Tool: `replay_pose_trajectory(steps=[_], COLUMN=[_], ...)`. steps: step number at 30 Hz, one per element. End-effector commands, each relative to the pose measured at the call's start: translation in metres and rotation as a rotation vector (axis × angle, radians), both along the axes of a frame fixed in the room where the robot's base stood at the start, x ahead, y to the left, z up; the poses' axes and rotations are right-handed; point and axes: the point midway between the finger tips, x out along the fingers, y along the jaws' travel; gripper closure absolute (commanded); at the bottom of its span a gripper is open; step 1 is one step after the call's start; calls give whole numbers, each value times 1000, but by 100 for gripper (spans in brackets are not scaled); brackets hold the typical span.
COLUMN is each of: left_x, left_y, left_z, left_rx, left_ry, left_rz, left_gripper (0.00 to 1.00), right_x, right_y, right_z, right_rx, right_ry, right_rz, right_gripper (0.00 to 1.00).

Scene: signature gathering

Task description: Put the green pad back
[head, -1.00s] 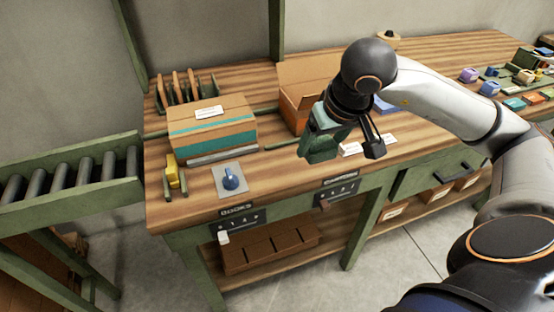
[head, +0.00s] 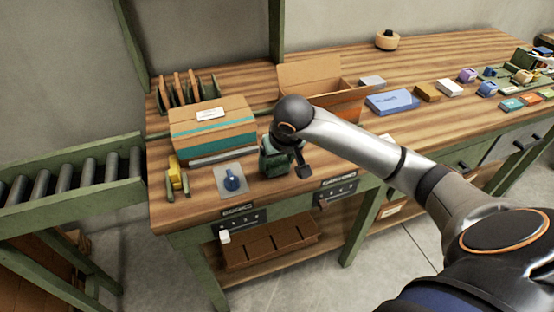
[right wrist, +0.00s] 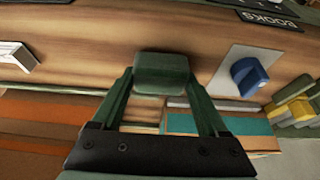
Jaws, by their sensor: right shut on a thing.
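My right gripper (head: 278,170) is low over the table's left half, to the right of the blue-knobbed stamp. In the right wrist view its green fingers (right wrist: 163,95) are shut on a small grey-green block (right wrist: 163,70), which looks like the green pad. In the head view the hand mostly hides this block. I cannot tell whether it touches the tabletop. My left gripper is out of view.
The blue-knobbed stamp (head: 233,180) sits on a grey plate. Behind it is a teal-banded carton (head: 212,125). An open cardboard box (head: 335,100) stands behind my arm. A blue box (head: 392,101) lies right of it. A yellow dispenser (head: 176,175) stands left. The roller conveyor (head: 75,175) adjoins.

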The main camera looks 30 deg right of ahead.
Motion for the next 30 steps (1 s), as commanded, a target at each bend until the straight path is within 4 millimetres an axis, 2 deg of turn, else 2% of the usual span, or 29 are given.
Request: replay_pose_trajectory(steps=[13,14,15,20,30], left_x=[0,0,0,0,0], left_y=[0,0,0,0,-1], left_z=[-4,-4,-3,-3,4], left_rx=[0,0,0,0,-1], left_ry=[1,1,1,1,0], left_rz=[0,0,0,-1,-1], left_gripper=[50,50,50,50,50], right_x=[0,0,0,0,0], right_y=[-1,-1,0,0,0], right_z=[-8,-8,-7,-7,-1], right_rx=[-2,-2,0,0,0], right_ry=[-3,-3,-2,-2,0], right_rz=[0,0,0,0,0], right_gripper=[68,22,18,0,0])
